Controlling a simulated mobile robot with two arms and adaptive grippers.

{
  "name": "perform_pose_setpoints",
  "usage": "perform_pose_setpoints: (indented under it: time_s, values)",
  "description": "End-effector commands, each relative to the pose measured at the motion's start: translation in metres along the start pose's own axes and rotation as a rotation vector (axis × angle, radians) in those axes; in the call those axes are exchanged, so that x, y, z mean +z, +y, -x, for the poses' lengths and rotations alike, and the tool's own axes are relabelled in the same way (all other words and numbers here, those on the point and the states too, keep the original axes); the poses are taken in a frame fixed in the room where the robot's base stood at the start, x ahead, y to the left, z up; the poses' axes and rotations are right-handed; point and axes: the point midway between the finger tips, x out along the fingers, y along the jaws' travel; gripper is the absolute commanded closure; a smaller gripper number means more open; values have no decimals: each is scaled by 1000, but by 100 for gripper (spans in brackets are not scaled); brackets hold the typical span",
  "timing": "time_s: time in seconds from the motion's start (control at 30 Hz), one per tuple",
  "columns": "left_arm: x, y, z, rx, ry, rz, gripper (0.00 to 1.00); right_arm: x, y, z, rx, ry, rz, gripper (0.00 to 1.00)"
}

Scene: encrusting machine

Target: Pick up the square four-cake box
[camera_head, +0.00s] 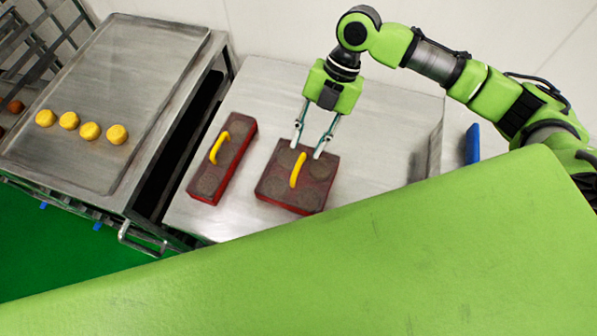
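The square four-cake box (316,173) is dark brown on top with red sides, round cake marks and a yellow handle (297,170) across its middle. It lies flat on the metal table. My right gripper (308,152) comes down from above, with its two fingers spread apart. The fingertips are over the far part of the box, near the upper end of the handle. I cannot tell whether they touch the box. Nothing is held between them. My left gripper is not in view.
A narrow box (235,150) with a yellow handle lies just left of the square box. A steel tray (130,75) with several yellow cakes (90,131) is at the left. The metal table (385,150) is clear right of the square box. A blue object (472,144) is farther right.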

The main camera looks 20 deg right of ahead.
Motion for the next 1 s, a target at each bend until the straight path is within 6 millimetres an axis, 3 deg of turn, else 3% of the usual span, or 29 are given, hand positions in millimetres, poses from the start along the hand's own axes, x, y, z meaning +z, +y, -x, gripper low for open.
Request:
perform_pose_setpoints:
  time_s: [0.3, 0.5, 0.77, 0.9, 1.0]
  values:
    - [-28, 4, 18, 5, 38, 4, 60, -10, -2, -28, -3, 3, -1, 72]
    - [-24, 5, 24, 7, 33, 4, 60, -10, -2, -55, -1, 0, 0, 72]
    - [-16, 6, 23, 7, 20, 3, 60, -9, -2, -60, 1, -2, 1, 72]
    - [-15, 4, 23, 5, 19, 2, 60, -9, -2, -59, 1, -2, 1, 100]
    - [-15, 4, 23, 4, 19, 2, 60, -9, -2, -59, 1, -2, 1, 100]
